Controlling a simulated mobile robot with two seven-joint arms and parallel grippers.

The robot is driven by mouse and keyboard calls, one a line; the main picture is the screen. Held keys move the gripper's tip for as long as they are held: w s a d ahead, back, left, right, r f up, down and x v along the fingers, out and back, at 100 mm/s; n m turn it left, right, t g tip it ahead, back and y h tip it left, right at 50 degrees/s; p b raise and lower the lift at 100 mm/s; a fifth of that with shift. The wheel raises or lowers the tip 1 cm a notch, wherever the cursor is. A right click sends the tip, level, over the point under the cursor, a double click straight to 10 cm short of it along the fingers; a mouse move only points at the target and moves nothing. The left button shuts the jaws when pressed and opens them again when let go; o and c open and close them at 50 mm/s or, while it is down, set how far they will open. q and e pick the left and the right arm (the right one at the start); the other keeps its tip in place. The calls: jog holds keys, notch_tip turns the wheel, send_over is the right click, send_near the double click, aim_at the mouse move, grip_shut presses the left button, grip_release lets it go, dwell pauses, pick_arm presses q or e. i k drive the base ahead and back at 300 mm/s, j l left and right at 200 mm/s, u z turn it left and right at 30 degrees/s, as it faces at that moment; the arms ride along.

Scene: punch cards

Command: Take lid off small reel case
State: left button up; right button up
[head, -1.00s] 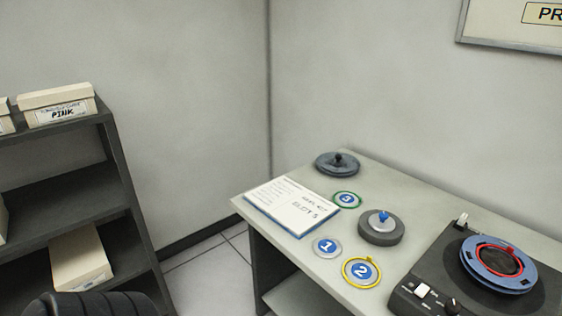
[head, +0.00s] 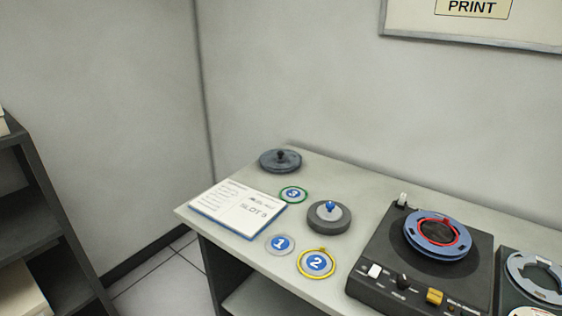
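A small round grey case (head: 328,218) with a lighter top and a blue knob stands on the table, left of the tape machine. A dark grey round lid-like disc (head: 280,161) with a black knob lies at the table's back left corner. I cannot tell for sure which of the two is the small reel case. Neither of my grippers shows in the head view.
The table (head: 380,190) also bears an open booklet (head: 238,208) and numbered discs 1 (head: 280,244), 2 (head: 317,263) and 3 (head: 293,194). A tape machine (head: 420,274) with a blue reel (head: 437,250) stands right. A dark shelf (head: 50,200) stands at left.

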aim_at(276, 160)
jog(key=i+j, duration=0.2)
jog(key=j, duration=0.2)
jog(key=i+j, duration=0.2)
jog(key=j, duration=0.25)
jog(key=i+j, duration=0.2)
jog(key=j, duration=0.2)
jog(key=i+j+u, duration=0.1)
jog(key=i+j, duration=0.15)
jog(key=j, duration=0.15)
